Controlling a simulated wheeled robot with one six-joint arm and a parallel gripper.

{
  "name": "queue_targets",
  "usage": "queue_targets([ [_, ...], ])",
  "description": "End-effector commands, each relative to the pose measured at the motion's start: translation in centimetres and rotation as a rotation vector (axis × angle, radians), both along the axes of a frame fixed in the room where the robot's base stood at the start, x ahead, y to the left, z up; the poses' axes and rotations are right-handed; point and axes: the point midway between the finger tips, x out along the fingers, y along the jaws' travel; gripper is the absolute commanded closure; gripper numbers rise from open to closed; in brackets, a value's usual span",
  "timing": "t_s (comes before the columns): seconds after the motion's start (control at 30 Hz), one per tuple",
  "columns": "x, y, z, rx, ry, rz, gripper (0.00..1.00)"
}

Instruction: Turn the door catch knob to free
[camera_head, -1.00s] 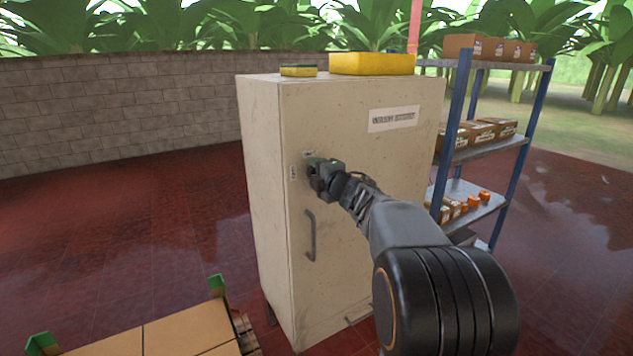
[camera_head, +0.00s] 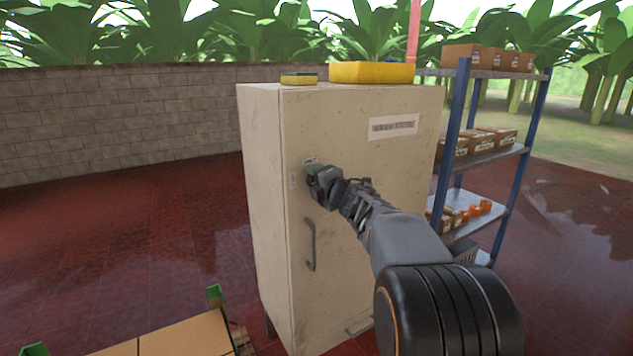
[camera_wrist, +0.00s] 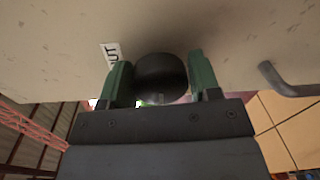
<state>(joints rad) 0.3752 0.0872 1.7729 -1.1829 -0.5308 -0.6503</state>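The door catch knob (camera_wrist: 161,78) is a dark round knob on the cream cabinet door (camera_head: 360,230). In the wrist view it sits between the two green fingers of my gripper (camera_wrist: 160,85). The left finger is close to the knob's side and the right finger looks near or against it; I cannot tell whether both press on it. In the head view my gripper (camera_head: 318,180) is at the door's upper left, hiding the knob. A small white label (camera_wrist: 111,54) ending in "UT" is beside the knob. A grey bar handle (camera_head: 310,244) is below it.
A yellow tray (camera_head: 372,72) and a small yellow-green item (camera_head: 299,79) lie on the cabinet top. A blue-post shelf rack (camera_head: 490,150) with boxes stands close on the right. Cartons (camera_head: 185,335) are at the lower left. Red floor at left is clear.

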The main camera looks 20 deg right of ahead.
Motion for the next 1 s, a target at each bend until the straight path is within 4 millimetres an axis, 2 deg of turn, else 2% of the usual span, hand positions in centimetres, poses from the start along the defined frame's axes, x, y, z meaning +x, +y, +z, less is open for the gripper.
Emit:
queue_targets([
  [0.03, 0.0, 0.0, 0.0, 0.001, 0.000, 0.000, 0.38],
  [0.2, 0.0, 0.0, 0.0, 0.001, -0.001, 0.000, 0.23],
  [0.43, -0.1, 0.0, 0.1, 0.002, -0.001, -0.001, 0.23],
  [0.57, -1.0, -0.2, 0.2, 0.001, -0.002, -0.002, 0.23],
  [0.67, -2.5, -0.3, 0.3, 0.000, -0.002, -0.003, 0.23],
  [1.0, -9.4, -1.2, 0.8, 0.001, -0.003, -0.005, 0.23],
])
